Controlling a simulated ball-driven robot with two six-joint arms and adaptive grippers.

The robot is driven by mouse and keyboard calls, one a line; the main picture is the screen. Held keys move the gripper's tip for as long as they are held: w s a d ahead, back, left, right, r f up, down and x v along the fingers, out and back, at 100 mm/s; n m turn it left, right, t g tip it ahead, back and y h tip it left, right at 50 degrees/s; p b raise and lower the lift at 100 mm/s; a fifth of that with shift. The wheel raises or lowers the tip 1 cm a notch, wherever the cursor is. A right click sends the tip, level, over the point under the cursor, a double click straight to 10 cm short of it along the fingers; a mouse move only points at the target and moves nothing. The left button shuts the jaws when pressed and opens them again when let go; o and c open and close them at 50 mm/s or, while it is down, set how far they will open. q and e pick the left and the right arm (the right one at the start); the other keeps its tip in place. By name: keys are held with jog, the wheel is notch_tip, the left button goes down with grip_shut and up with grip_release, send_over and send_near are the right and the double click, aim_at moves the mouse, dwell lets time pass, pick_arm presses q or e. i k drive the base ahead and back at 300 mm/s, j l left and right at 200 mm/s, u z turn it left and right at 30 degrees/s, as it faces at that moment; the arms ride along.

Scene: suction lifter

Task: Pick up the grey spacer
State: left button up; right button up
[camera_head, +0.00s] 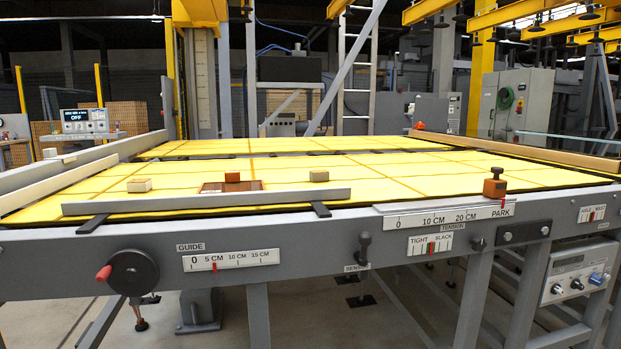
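No block in view is plainly grey, so I cannot tell for certain which is the grey spacer. A small block with a pale top (139,185) sits on the yellow table at the left. A small dull tan block (319,176) sits behind the right end of the grey guide bar (280,197). A red-brown block (232,177) stands between them on a dark brown plate (213,187). A whitish block (50,153) sits by the left rail. Neither of my grippers is in view.
The guide bar runs along the table's front edge, before the blocks. A red-brown block with a dark knob (494,185) stands by the PARK mark on the front scale. A crank wheel (133,273) sticks out at front left. The yellow surface (400,170) is clear at centre right.

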aim_at(316, 176)
jog(key=i+l, duration=0.7)
